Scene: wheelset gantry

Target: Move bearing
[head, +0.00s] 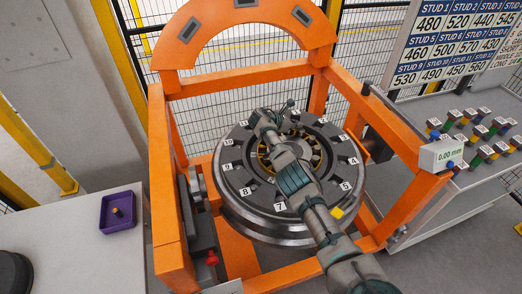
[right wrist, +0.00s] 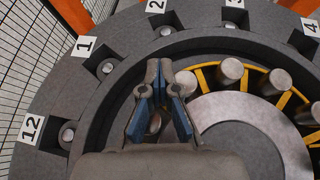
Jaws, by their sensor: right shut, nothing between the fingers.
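The bearing (head: 313,153) sits in the hub of the large dark wheel (head: 234,195), with a yellow cage and several metal rollers in a ring. In the right wrist view the bearing (right wrist: 232,75) shows at the right, around a grey centre disc. My right gripper (head: 286,107) reaches over the wheel, and its forearm hides part of the bearing. In the right wrist view the right gripper (right wrist: 166,80) is shut and empty, with blue pads, over the ring between the bearing and the numbered slots. It hides some rollers. My left gripper is not in view.
An orange gantry frame (head: 160,190) surrounds the wheel. A purple tray (head: 105,220) with a small piece stands on the left table (head: 60,245). At the right are a 0.00 mm display (head: 449,153), several coloured blocks (head: 470,130) and a stud board (head: 450,45).

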